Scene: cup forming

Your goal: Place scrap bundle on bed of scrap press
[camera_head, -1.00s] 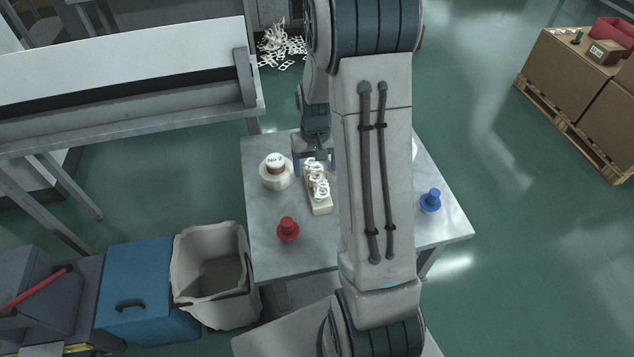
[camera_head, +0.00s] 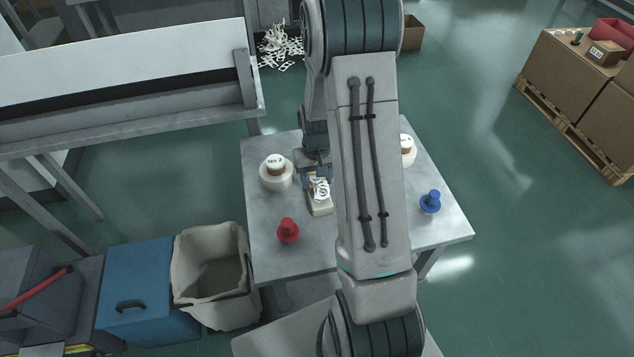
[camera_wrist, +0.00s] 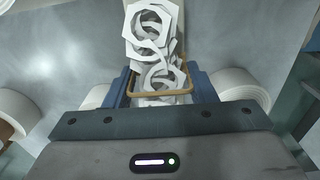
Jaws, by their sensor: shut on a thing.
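The scrap bundle (camera_head: 319,206) is a pale block with looped white offcuts on top, near the middle of the grey table (camera_head: 268,248). In the wrist view the bundle (camera_wrist: 152,32) shows white cut pieces with a tan band around them. My gripper (camera_head: 317,172) is at the bundle's far end, with its blue fingers (camera_wrist: 160,85) on either side, shut on it. I cannot tell whether the bundle still touches the table. My arm hides part of the table to its right. I cannot identify the scrap press or its bed for certain.
White rolls, one labelled (camera_head: 275,178), one partly behind my arm (camera_head: 407,150), flank the bundle. A red knobbed piece (camera_head: 288,230) and a blue one (camera_head: 431,201) stand on the table. A bin (camera_head: 212,275) and blue box (camera_head: 148,290) are left. Loose scrap (camera_head: 280,45) lies behind.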

